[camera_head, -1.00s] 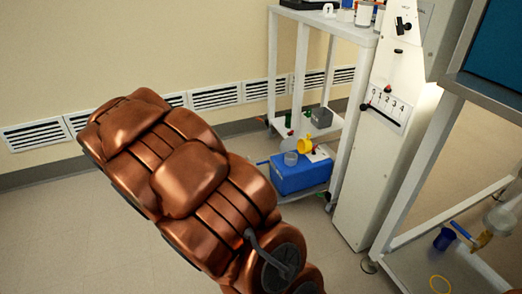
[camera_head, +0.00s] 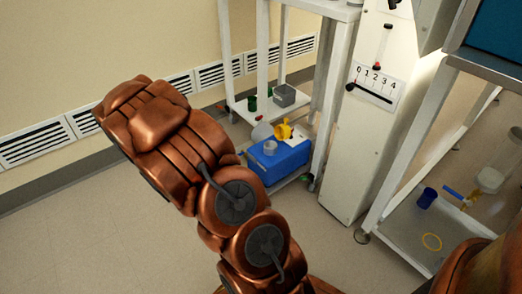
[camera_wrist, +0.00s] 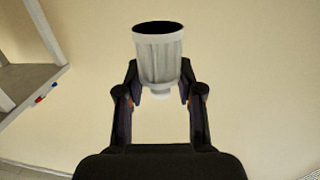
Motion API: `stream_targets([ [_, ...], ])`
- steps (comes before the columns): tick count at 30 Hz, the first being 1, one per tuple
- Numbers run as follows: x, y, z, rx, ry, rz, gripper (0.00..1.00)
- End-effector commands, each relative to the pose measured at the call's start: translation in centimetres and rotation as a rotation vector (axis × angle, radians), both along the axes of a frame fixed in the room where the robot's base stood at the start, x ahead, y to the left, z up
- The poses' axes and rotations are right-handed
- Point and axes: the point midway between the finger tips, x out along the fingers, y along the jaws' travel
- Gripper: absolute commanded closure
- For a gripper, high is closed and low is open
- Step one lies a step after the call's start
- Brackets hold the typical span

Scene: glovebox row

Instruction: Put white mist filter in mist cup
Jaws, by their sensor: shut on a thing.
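In the wrist view my gripper (camera_wrist: 159,88) is shut on a white, ribbed, cup-shaped piece, the white mist filter (camera_wrist: 158,60). It has a dark open top and a small knob below, and stands roughly upright between the fingers against a plain wall. The head view shows my arm but not the gripper or the held filter. I cannot tell for sure which thing is the mist cup; a clear cup-like vessel (camera_head: 490,178) hangs at the right edge of the head view.
A blue box (camera_head: 278,160) with a yellow part (camera_head: 283,129) sits on the low shelf of a white cart. A white panel (camera_head: 376,82) with a numbered scale stands beside it. At right, a low tray (camera_head: 400,232) bears a dark blue cup (camera_head: 427,198) and yellow ring (camera_head: 431,241).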

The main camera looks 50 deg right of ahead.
Motion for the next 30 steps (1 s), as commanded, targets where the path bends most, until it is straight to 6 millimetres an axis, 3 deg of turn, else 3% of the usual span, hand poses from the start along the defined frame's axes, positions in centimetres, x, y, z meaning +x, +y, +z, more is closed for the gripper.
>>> stream_targets([
  [1, -1.1, -2.5, -1.4, 0.003, 0.005, -0.049, 0.87],
  [6, -5.6, -9.5, -5.2, 0.004, 0.007, -0.207, 0.87],
  [15, -16.0, -19.9, -11.2, 0.003, 0.007, -0.485, 0.87],
  [24, -29.2, -26.7, -16.1, 0.002, 0.007, -0.757, 0.87],
  [30, -36.7, -28.8, -18.0, 0.001, 0.002, -0.894, 0.87],
])
